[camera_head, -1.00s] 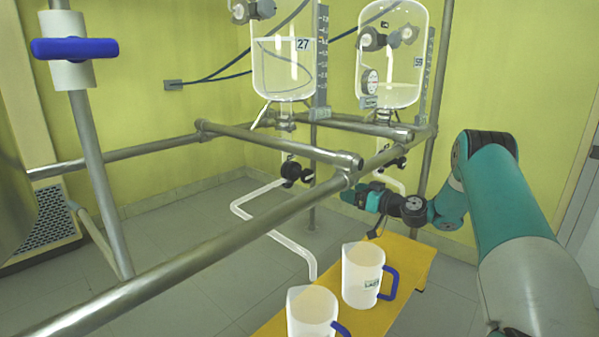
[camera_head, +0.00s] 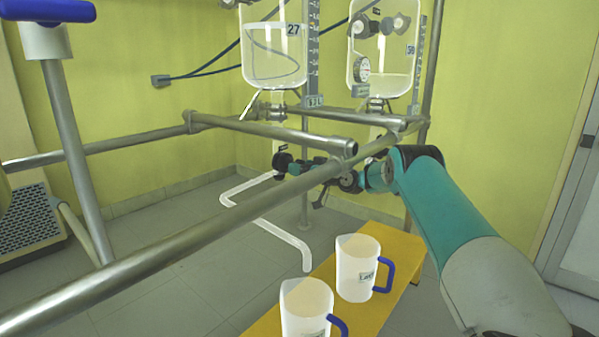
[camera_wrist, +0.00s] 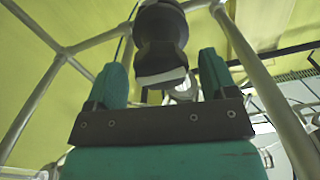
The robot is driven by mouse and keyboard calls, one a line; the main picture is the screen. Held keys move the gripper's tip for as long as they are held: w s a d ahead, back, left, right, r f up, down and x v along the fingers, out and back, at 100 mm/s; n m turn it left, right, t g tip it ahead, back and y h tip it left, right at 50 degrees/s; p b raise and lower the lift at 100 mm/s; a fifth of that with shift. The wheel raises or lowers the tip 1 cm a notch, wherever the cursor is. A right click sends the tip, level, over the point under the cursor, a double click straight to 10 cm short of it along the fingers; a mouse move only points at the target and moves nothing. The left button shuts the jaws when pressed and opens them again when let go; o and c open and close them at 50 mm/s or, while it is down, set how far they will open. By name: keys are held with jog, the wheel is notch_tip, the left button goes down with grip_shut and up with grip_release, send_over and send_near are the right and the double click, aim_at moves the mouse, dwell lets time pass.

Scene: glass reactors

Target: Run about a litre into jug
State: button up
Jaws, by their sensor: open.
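A glass reactor marked 27 (camera_head: 275,60) hangs in the metal frame. Below it is a black valve knob (camera_head: 282,161), and a bent clear outlet pipe (camera_head: 285,236) runs down toward the jugs. My gripper (camera_head: 299,164) is open just right of this knob. In the wrist view, the black knob (camera_wrist: 160,40) with a pale front face lies ahead between the two teal fingers of my gripper (camera_wrist: 164,66); contact cannot be told. A white jug with a blue handle (camera_head: 305,312) stands at the front of a yellow bench, near the pipe's end. A second, labelled jug (camera_head: 355,268) stands behind it.
A second glass reactor (camera_head: 383,60) with a gauge hangs at right. A metal rail (camera_head: 210,230) crosses the foreground diagonally, and my arm reaches beside its far end. The yellow bench (camera_head: 400,250) is clear at its back. A blue-handled valve (camera_head: 45,12) is upper left.

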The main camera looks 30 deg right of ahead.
jog(key=shift+w+a, duration=0.25)
jog(key=shift+w, duration=0.45)
jog(key=shift+c, duration=0.4)
jog(key=c, duration=0.8)
jog(key=shift+c, duration=0.2)
jog(key=shift+n+b, duration=0.3)
jog(key=shift+b, duration=0.15)
jog(key=n+b, duration=0.4)
jog(key=shift+f+n+b, duration=0.25)
jog(key=shift+n+b, duration=0.05)
jog(key=shift+b, duration=0.1)
jog(key=n+b, duration=0.6)
jog(key=b, duration=0.1)
jog(key=shift+a+f, duration=0.1)
jog(key=n+b, duration=0.5)
jog(key=shift+n+b, duration=0.4)
jog(key=n+b, duration=0.4)
jog(key=n, duration=0.1)
jog(key=shift+n, duration=0.3)
